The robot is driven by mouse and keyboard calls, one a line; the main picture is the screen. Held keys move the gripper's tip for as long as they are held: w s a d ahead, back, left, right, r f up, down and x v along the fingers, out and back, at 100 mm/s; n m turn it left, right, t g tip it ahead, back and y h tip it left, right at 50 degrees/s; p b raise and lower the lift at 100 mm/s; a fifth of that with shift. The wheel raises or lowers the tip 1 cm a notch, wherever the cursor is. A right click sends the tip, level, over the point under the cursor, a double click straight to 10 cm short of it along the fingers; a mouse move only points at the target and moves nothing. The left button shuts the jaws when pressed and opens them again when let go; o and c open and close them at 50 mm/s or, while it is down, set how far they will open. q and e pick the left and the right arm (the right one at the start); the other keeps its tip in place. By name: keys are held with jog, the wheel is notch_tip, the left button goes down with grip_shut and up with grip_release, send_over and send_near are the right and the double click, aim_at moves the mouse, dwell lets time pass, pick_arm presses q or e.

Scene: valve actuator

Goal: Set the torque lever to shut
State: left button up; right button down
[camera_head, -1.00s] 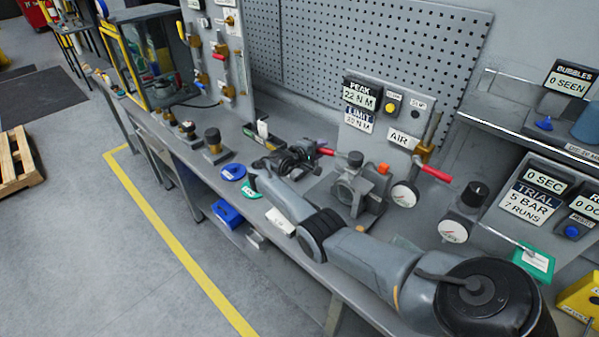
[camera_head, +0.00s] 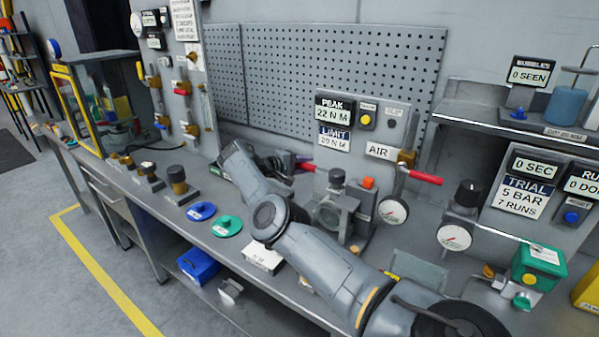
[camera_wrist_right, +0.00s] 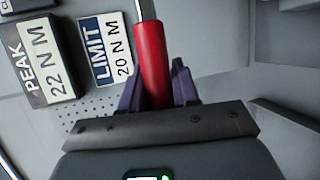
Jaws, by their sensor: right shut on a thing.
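The torque lever has a red handle (camera_head: 303,168) that shows just left of the grey valve actuator (camera_head: 335,212) on the bench in the head view. My right gripper (camera_head: 287,164) is at this handle, partly hidden behind my own forearm. In the right wrist view the red handle (camera_wrist_right: 151,55) stands between the purple fingers of my right gripper (camera_wrist_right: 157,88), which are shut on it. A thin metal rod runs on from the handle's far end. My left gripper is not in view.
The panel behind reads PEAK 22 N M (camera_head: 334,111) and LIMIT 20 N M (camera_head: 334,138). Another red-handled lever (camera_head: 424,177) sticks out beside the AIR label, above a gauge (camera_head: 392,210). Blue (camera_head: 201,211) and green (camera_head: 227,226) discs lie near the bench's front edge.

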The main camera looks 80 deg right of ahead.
jog(key=shift+d+f, duration=0.1)
jog(key=shift+f, duration=0.05)
jog(key=c, duration=0.9)
grip_release()
jog(key=shift+s, duration=0.1)
jog(key=v, duration=1)
jog(key=shift+w+a+r+b, duration=0.25)
jog(key=shift+w+b, duration=0.05)
jog(key=shift+b, duration=0.1)
